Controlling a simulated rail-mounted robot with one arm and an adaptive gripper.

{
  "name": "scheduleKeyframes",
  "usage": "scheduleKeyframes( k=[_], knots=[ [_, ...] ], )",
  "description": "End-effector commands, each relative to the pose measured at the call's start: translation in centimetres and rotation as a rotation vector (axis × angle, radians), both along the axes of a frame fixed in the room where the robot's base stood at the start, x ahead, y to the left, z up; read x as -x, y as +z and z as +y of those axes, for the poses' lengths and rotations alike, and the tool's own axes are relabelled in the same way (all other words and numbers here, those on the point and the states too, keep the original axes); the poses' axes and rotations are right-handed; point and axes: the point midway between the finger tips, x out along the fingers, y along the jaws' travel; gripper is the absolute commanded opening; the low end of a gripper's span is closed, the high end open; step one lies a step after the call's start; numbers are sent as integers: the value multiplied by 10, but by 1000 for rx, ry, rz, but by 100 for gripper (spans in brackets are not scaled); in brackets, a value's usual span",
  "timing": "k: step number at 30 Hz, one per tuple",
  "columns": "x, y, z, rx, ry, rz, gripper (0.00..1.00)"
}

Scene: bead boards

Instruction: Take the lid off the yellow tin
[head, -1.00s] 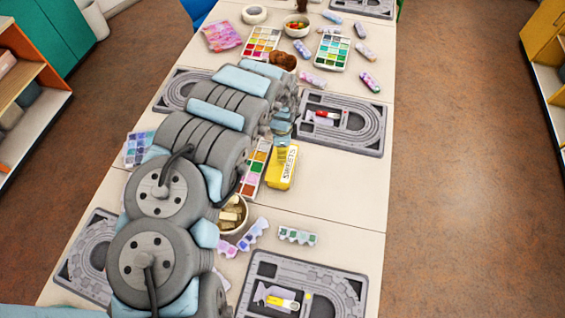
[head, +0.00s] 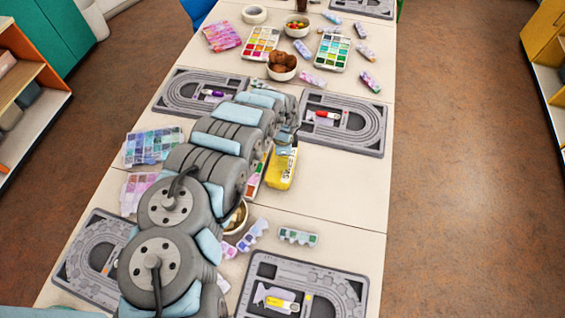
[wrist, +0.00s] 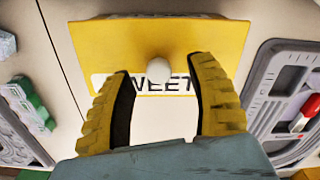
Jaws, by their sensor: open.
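The yellow tin (head: 281,172) stands on the table right of my arm in the head view, its upper part hidden behind my gripper (head: 285,138). In the wrist view the tin (wrist: 118,37) fills the top middle, with part of a white label reading "WEET". A round pale knob (wrist: 158,70) stands out from its lid. My gripper (wrist: 164,74) is open, with one yellow-and-black finger on each side of the knob. No contact with the knob shows. The seam between lid and tin cannot be made out.
A grey track board (head: 372,147) lies right of the tin, another (head: 337,277) nearer. A bowl (head: 237,218) and a paint palette (head: 256,178) sit partly hidden beside my arm. A brown-filled bowl (head: 281,72) stands farther back. Table right of the tin (head: 345,190) is clear.

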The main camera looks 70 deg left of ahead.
Motion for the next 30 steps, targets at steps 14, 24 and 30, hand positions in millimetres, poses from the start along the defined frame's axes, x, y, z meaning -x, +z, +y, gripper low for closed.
scheduleKeyframes(
  k=[14,24,30],
  knots=[
    [1,-13,-1,1,0,1,57],
    [1,-13,-1,0,0,1,0],
    [1,-13,-1,0,0,1,0]
  ],
)
